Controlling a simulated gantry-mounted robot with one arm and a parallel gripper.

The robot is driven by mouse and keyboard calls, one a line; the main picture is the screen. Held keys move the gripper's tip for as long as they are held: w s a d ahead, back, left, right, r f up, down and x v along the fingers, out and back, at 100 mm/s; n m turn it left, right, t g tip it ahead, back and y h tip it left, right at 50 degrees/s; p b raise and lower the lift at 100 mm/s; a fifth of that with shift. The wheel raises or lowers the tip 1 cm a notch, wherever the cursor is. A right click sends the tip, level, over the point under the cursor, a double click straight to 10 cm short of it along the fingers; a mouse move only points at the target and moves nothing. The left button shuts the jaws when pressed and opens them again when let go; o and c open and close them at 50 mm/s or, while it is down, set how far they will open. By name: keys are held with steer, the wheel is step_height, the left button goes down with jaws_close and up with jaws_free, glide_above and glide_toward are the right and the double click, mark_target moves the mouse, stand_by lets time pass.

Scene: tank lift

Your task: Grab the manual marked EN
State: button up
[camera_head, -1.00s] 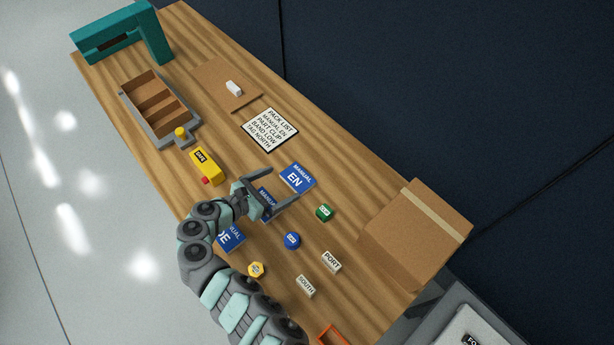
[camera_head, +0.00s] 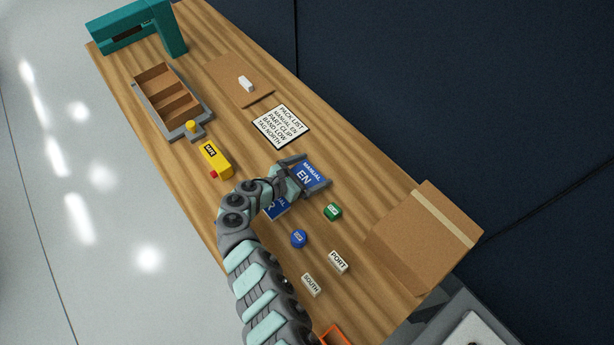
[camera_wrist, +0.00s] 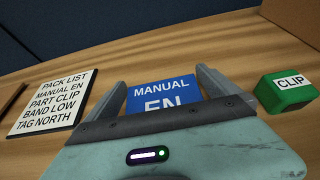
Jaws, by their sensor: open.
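The blue manual marked EN (camera_head: 311,174) lies on the wooden table. It also shows in the wrist view (camera_wrist: 161,93), where its lower part is hidden behind my gripper's body. My gripper (camera_head: 307,172) is open, with one finger on each side of the EN manual; in the wrist view my gripper (camera_wrist: 163,88) has the manual between its fingers. I cannot tell whether the fingers touch it. A second blue manual (camera_head: 278,208) lies beside it, partly hidden by my arm.
The pack list card (camera_head: 281,125) lies behind the manual. A green clip block (camera_head: 332,212), a blue round piece (camera_head: 298,239), and PORT (camera_head: 338,261) and SOUTH (camera_head: 311,285) blocks lie nearby. A cardboard box (camera_head: 425,240) stands to the right. A yellow device (camera_head: 216,160) lies to the left.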

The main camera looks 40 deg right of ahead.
steer(key=c, duration=1.2)
steer(key=shift+r, duration=0.1)
